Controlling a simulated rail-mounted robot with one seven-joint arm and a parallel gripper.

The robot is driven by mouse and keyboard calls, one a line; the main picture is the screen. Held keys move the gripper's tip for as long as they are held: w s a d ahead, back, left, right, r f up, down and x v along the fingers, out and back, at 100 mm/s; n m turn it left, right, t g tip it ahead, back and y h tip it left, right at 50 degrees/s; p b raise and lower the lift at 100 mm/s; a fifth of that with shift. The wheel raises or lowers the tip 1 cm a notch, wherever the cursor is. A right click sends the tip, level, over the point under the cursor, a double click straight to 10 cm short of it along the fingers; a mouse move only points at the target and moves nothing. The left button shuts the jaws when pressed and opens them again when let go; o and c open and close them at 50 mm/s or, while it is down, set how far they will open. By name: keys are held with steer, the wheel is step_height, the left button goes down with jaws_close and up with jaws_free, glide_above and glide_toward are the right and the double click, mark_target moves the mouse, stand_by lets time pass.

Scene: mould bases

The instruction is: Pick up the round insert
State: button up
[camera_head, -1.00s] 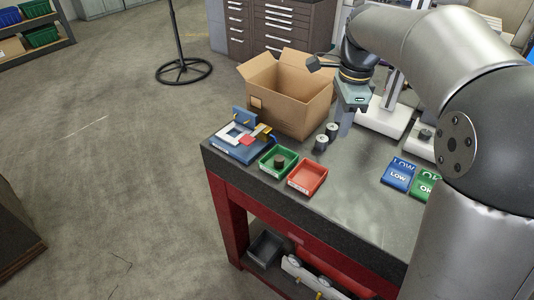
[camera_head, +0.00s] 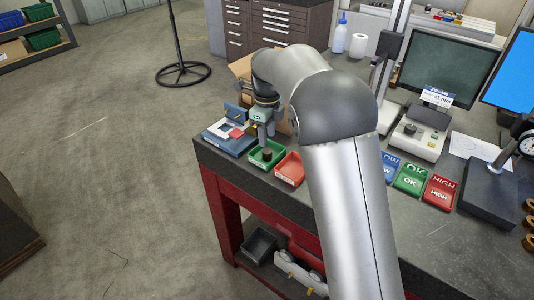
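A small dark round piece (camera_head: 267,154), which looks like the round insert, stands in the green tray (camera_head: 256,164) near the table's left end. My gripper (camera_head: 263,138) points down over the green tray, right above this piece. The fingers are small and partly merge with the background, so their gap and any contact with the piece cannot be made out. My arm hides the table area behind and to the right of the gripper.
A red tray (camera_head: 290,176) sits right of the green tray. A blue fixture (camera_head: 236,147) with white and red parts is to its left. The cardboard box (camera_head: 240,68) is mostly hidden behind my arm.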

mark_target(267, 151)
steer(key=shift+w+f+p, duration=0.15)
steer(key=shift+f+p, duration=0.75)
steer(key=shift+f, duration=2.35)
jaws_close()
